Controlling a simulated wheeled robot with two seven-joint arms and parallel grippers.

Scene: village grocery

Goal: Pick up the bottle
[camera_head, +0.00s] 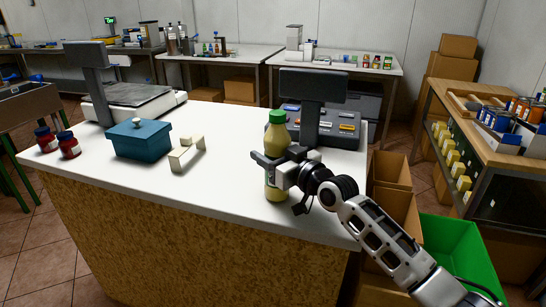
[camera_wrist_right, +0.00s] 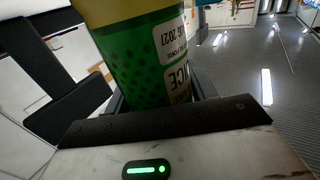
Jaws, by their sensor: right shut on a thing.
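The bottle (camera_head: 277,134) is upright at the counter's front right part, with a green cap and a yellowish body. My right gripper (camera_head: 272,168) is shut on its middle and hides part of the label. In the right wrist view the bottle (camera_wrist_right: 140,55) fills the space beyond the gripper, with a green dotted label and some printed letters. I cannot tell whether its base touches the counter. My left gripper is not in view.
The white counter (camera_head: 225,190) also carries a cash register (camera_head: 320,120), a scale (camera_head: 135,98), a blue box (camera_head: 140,142), a small cream object (camera_head: 187,154) and two dark red jars (camera_head: 68,145). Cardboard boxes (camera_head: 390,170) and a green crate (camera_head: 450,245) stand right of the counter.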

